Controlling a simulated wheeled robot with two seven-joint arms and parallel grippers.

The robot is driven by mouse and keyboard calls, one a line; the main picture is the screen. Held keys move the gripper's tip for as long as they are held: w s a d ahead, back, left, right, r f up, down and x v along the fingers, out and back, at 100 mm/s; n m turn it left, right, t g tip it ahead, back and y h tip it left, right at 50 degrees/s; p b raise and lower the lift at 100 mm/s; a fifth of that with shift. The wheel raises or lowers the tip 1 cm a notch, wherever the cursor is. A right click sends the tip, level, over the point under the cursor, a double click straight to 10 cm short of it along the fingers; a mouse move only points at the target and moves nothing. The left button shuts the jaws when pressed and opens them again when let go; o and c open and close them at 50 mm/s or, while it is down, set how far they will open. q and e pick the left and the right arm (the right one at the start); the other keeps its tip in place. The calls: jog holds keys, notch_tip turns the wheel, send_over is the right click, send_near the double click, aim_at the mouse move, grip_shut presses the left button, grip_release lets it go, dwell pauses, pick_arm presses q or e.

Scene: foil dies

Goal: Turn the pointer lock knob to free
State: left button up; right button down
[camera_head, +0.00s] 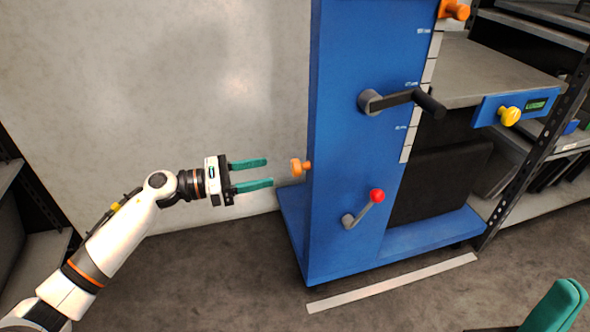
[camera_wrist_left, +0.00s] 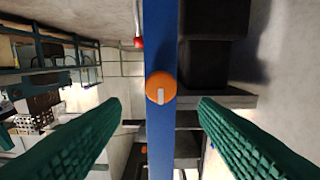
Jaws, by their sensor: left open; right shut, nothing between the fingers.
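A round orange knob (camera_head: 302,167) sticks out from the left side face of the blue upright stand (camera_head: 345,150). In the left wrist view the orange knob (camera_wrist_left: 161,87) shows face-on, with a pale mark running from its middle to its lower edge. My left gripper (camera_head: 269,172) is open and empty. Its green fingers point at this knob and end a little short of it; the knob shows between them in the wrist view. Another orange knob (camera_head: 455,9) sits at the top by the scale. My right gripper (camera_head: 562,305) is shut at the lower right, partly cut off.
The stand carries a black-handled crank (camera_head: 400,100) and a small red-ball lever (camera_head: 364,208). A grey table (camera_head: 490,75) with a yellow knob (camera_head: 509,116) juts out to the right. Shelving stands at the right. The floor left of the stand is clear.

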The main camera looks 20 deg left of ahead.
aim_at(292, 167)
pick_arm(q)
jog(key=x, duration=0.8)
jog(key=shift+w+d+f+b, duration=0.1)
jog(key=shift+w+d+b, duration=0.15)
jog(key=shift+b, duration=0.1)
jog(key=c, duration=0.9)
